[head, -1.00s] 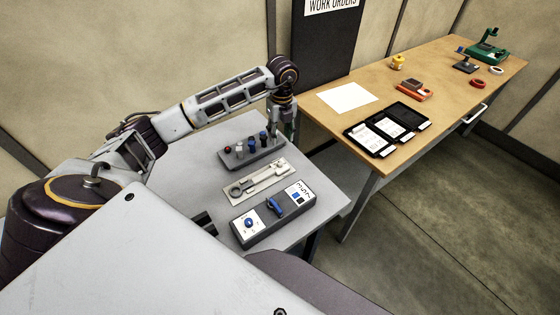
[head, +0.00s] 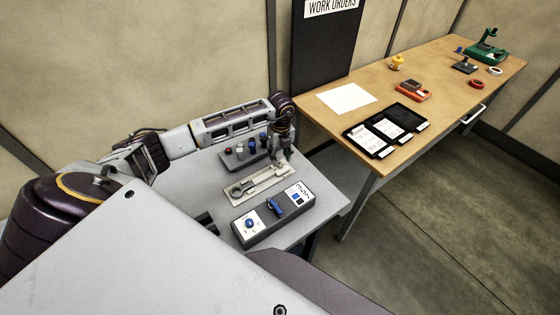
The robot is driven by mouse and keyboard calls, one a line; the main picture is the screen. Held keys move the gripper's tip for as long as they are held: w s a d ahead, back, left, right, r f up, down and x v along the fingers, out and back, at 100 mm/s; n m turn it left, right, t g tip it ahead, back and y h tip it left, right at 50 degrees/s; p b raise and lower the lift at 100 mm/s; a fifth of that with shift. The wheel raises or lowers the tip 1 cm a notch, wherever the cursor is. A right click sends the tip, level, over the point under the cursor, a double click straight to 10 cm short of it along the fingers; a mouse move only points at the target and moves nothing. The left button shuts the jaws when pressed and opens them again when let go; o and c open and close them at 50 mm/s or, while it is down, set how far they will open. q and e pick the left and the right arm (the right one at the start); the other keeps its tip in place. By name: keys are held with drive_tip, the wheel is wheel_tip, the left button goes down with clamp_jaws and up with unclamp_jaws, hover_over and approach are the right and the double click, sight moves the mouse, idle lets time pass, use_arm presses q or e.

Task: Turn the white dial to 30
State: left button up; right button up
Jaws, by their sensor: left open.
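A dark block (head: 238,163) on the grey table carries a row of small knobs. Among them is a white knob (head: 240,151), beside a red knob (head: 228,151) and blue ones; no numbers on it can be read. Nearer, a dark control box (head: 262,230) has a blue knob (head: 249,223) on a white marked plate and a blue lever (head: 275,206). My left gripper (head: 284,157) is open and points down by the right end of the knob block, right of the white knob; its fingertips are small and contact is unclear. My right gripper is out of view.
A pale slotted fixture (head: 260,185) lies between the knob block and the control box, close to my left gripper. A wooden bench (head: 440,85) at the right holds black trays (head: 370,139), a paper sheet (head: 347,97) and tools. The grey table (head: 195,180) has free room at left.

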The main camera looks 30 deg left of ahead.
sight(280, 164)
use_arm(q)
drive_tip(key=shift+f+p, duration=0.3)
drive_tip(key=shift+f, duration=1.65)
clamp_jaws()
